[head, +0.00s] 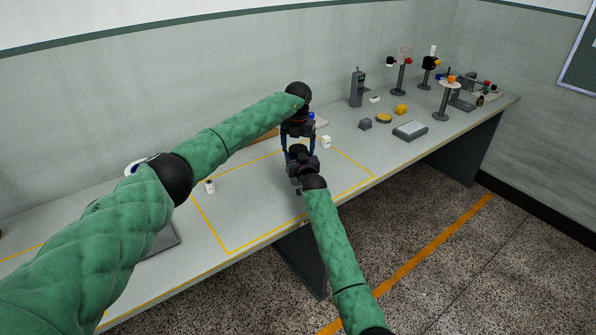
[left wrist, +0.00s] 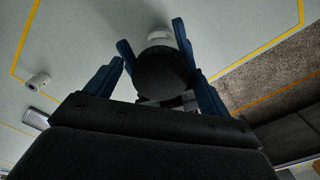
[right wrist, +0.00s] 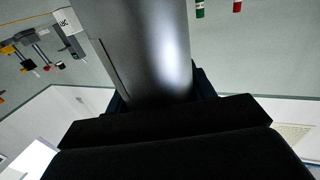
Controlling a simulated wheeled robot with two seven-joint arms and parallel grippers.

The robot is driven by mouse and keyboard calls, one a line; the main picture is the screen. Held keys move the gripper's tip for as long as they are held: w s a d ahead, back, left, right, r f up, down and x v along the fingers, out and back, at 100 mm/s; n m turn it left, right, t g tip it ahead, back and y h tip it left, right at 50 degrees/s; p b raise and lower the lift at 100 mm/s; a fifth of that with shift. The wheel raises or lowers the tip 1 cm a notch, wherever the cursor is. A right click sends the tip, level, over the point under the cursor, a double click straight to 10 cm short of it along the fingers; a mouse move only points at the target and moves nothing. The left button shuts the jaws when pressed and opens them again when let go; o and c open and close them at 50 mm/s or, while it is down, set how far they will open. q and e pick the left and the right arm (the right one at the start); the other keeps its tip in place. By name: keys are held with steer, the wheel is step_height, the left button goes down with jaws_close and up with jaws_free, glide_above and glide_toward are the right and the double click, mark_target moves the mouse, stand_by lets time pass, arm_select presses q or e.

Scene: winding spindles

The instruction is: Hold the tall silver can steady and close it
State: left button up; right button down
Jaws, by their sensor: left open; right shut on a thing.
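The tall silver can (right wrist: 150,50) fills the middle of the right wrist view, between the fingers of my right gripper (right wrist: 157,88), which is shut on it. In the left wrist view a round black top (left wrist: 162,73) sits over a pale silver part (left wrist: 160,36). I cannot tell whether that top is a lid fully seated. My left gripper (left wrist: 157,86) is open, its blue fingers on either side of the black top. In the head view my left gripper (head: 298,143) points down just above my right gripper (head: 299,156); the two hide most of the can.
A yellow outline (head: 228,251) marks the table (head: 260,215). A small white jar (head: 210,187) stands left, a small white item (head: 326,142) right of the grippers. The front table area is clear.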

arm_select(q)
steer(key=shift+r, duration=0.1)
step_height(320, 180, up, 12)
stand_by(0.5)
arm_select(e)
steer(key=shift+c, duration=2.2)
jaws_free()
steer(key=shift+s+d+f, duration=0.1)
steer(key=shift+s+f, duration=0.05)
steer(key=shift+s, duration=0.2)
arm_select(q)
steer(key=shift+f+b, duration=1.1)
steer(key=shift+f, duration=0.15)
arm_select(e)
steer(key=v, duration=0.7)
